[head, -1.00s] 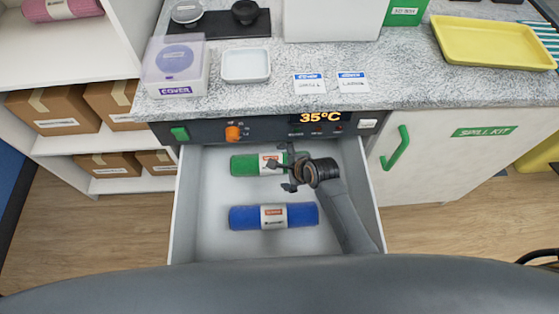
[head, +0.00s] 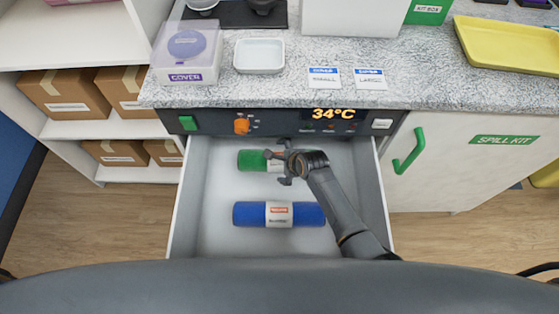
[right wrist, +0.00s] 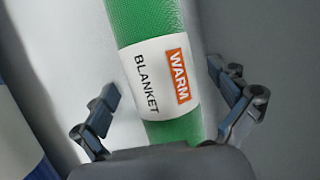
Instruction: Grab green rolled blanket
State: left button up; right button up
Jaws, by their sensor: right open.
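The green rolled blanket (head: 252,160) lies at the back of the open drawer, partly hidden by my right gripper in the head view. In the right wrist view the green rolled blanket (right wrist: 150,22) shows its white label reading "WARM BLANKET". My right gripper (head: 277,165) is over the blanket's right part. In the right wrist view my right gripper (right wrist: 162,90) is open, with one finger on each side of the roll and a visible gap at the left finger. My left gripper is not in view.
A blue rolled blanket (head: 250,214) lies nearer the front of the drawer (head: 210,240). The drawer walls stand close on both sides. The counter (head: 430,95) above holds a clear cover box (head: 187,52), a white tray (head: 259,56) and a yellow tray (head: 510,45).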

jog(key=shift+c, duration=0.4)
jog(key=c, duration=1.4)
jog(key=shift+c, duration=1)
jog(key=shift+r, duration=0.15)
